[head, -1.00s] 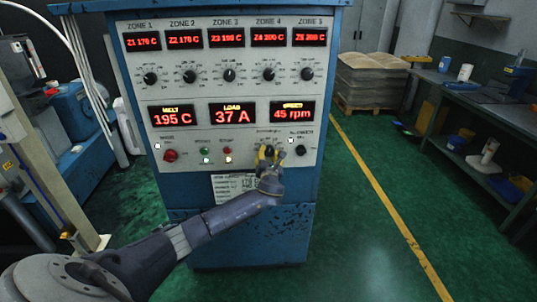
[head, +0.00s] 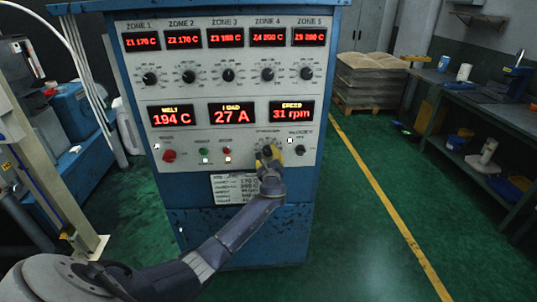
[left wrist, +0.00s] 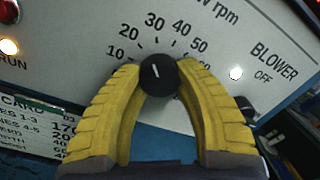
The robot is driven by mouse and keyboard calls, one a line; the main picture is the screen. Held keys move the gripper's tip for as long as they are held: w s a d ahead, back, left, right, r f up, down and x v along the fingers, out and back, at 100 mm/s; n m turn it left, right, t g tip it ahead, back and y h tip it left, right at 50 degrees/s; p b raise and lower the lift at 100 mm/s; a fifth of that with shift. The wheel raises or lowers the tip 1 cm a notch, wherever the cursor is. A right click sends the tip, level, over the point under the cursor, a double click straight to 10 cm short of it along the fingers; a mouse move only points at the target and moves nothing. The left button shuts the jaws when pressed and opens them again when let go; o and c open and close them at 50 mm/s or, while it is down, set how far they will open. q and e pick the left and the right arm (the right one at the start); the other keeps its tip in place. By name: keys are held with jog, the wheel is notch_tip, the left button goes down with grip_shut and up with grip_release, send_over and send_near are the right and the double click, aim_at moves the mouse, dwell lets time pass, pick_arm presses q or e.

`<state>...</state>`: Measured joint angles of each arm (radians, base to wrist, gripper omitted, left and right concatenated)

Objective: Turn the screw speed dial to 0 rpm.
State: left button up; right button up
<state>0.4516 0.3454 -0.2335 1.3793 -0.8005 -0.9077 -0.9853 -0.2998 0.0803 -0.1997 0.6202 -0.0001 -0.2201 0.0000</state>
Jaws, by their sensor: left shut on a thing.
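The screw speed dial (left wrist: 158,76) is a black round knob with a white pointer line, on the grey panel. In the left wrist view its scale shows 10 to 60 rpm, and the pointer aims up and slightly left, roughly between 20 and 30. My left gripper (left wrist: 160,82) has its yellow fingers shut on the dial from both sides. The speed display (head: 291,111) reads 31 rpm. The load display (head: 231,114) reads 27 A. My right gripper is not in view.
The blue control cabinet (head: 240,240) carries zone knobs above. A blower switch (head: 300,150) sits just right of the dial. A red knob (head: 169,156) and small lit buttons are to the left. Open green floor (head: 350,220) lies to the right.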

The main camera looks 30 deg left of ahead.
pick_arm(q)
jog(key=n, duration=0.7)
jog(key=shift+n, duration=0.4)
jog(key=n, duration=0.4)
jog(key=shift+d+n+g+y, duration=0.1)
jog(key=shift+n+g+y, duration=0.2)
jog(key=shift+g, duration=0.1)
jog(key=shift+r+n, duration=0.15)
jog(key=shift+n, duration=1.55)
jog(key=shift+w, duration=0.1)
jog(key=o, duration=1.3)
jog(key=v, duration=1.2)
